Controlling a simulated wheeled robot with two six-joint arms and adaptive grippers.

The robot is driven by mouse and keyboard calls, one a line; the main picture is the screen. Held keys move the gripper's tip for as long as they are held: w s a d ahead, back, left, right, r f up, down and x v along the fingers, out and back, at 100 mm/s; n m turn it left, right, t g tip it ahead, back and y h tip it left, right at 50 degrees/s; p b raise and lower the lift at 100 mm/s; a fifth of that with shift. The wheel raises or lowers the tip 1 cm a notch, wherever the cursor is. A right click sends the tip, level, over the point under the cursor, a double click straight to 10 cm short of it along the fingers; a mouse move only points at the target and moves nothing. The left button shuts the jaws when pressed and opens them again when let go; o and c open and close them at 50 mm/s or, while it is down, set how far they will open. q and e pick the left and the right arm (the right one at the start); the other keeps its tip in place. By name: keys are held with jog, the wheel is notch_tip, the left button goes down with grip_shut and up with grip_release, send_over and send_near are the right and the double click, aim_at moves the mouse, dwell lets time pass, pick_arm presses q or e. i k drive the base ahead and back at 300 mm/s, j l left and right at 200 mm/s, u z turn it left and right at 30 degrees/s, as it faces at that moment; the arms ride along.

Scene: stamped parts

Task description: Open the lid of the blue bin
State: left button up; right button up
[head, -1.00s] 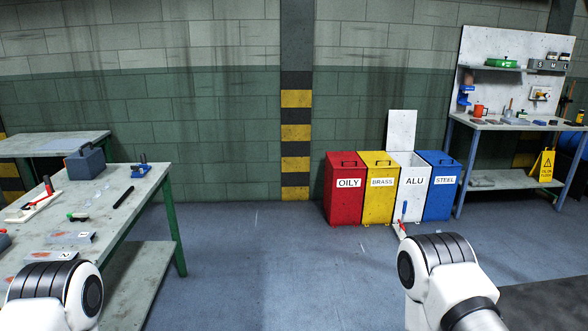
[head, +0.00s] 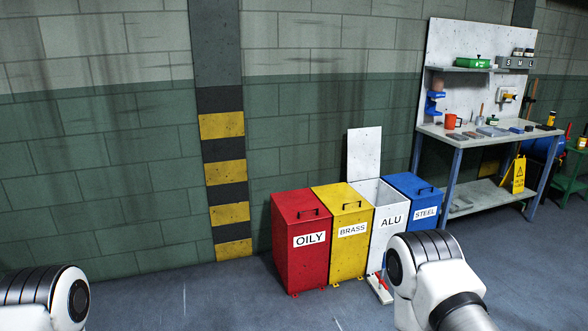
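The blue bin (head: 428,217) is labelled STEEL and stands at the right end of a row of bins against the wall. Its blue lid (head: 411,185) is shut and has a dark handle (head: 426,190) on top. My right arm shows in front of the bins at lower right and covers the lower part of the white and blue bins. My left arm shows at the lower left corner. Neither gripper is in the picture.
The white ALU bin (head: 390,219) has its lid (head: 364,154) standing up. The red OILY bin (head: 301,262) and yellow BRASS bin (head: 349,257) are shut. A workbench (head: 455,136) and yellow floor sign (head: 518,175) stand to the right.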

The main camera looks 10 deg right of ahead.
aim_at(413, 186)
jog(key=i+l+z, duration=0.2)
jog(key=i+z, duration=0.2)
jog(key=i+l+z, duration=0.1)
jog(key=i+z, duration=0.75)
jog(key=i+j+z, duration=0.15)
jog(key=z, duration=0.25)
jog(key=i+l+z, duration=0.1)
jog(key=i+z, duration=0.15)
jog(key=i, duration=0.95)
jog(key=i+j+z, duration=0.2)
jog(key=i, duration=0.95)
jog(key=i+u, duration=0.35)
jog(key=i+l+u, duration=0.1)
jog(key=i+u, duration=0.2)
jog(key=i, duration=0.3)
jog(key=i+l+u, duration=0.2)
jog(key=i+u, duration=0.15)
jog(key=i+l+u, duration=0.35)
jog(key=i, duration=0.15)
